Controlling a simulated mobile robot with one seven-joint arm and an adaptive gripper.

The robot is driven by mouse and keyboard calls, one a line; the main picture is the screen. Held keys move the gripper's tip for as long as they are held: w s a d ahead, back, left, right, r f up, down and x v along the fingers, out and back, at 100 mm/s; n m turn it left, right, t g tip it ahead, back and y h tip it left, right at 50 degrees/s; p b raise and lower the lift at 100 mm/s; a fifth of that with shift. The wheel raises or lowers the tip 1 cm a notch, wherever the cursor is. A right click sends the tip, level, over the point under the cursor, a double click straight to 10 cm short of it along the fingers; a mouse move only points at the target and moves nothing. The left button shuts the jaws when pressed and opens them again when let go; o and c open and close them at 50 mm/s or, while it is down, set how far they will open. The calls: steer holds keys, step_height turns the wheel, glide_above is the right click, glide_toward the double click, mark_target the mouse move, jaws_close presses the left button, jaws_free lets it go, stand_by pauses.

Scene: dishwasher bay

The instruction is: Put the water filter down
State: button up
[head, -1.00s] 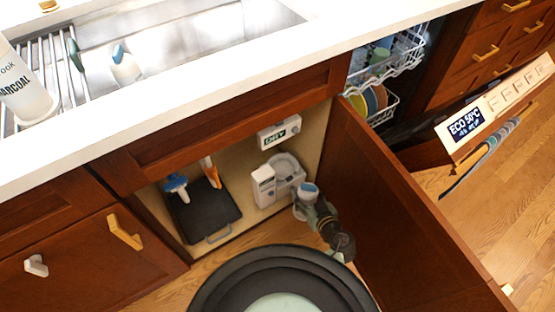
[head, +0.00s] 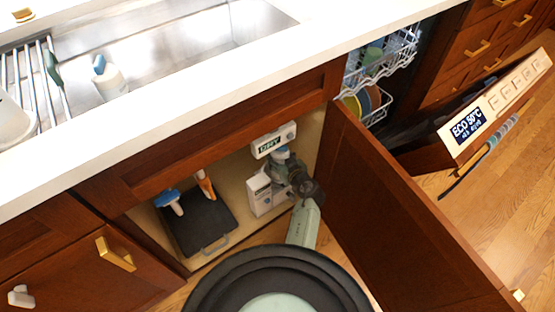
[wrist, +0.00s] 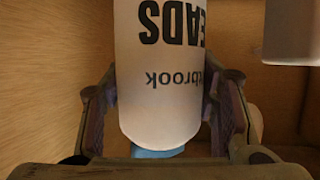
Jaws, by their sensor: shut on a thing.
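The water filter (wrist: 158,95) is a white cylinder with dark lettering, upside down in the wrist view, where "EADS" and "brook" can be read. My gripper (wrist: 160,110) is shut on it, with a finger on each side. A bit of blue shows at its lower end. In the head view my gripper (head: 287,166) is inside the open cabinet under the sink. My arm hides the rest, so I cannot tell whether the filter touches a support.
A white box (head: 261,194) stands close left of my gripper. A dark tray (head: 203,225) with a blue-headed brush (head: 169,200) and an orange-handled tool (head: 206,184) is further left. The open cabinet door (head: 400,205) bounds my right side.

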steer(key=shift+w+a, duration=0.35)
steer(key=shift+w, duration=0.5)
step_height(320, 180, down, 4)
steer(key=shift+r+b, duration=0.2)
steer(key=shift+b, duration=0.8)
steer(key=shift+r, duration=0.1)
steer(key=o, duration=1.3)
steer(key=p+v, duration=0.3)
steer(key=v, duration=0.9)
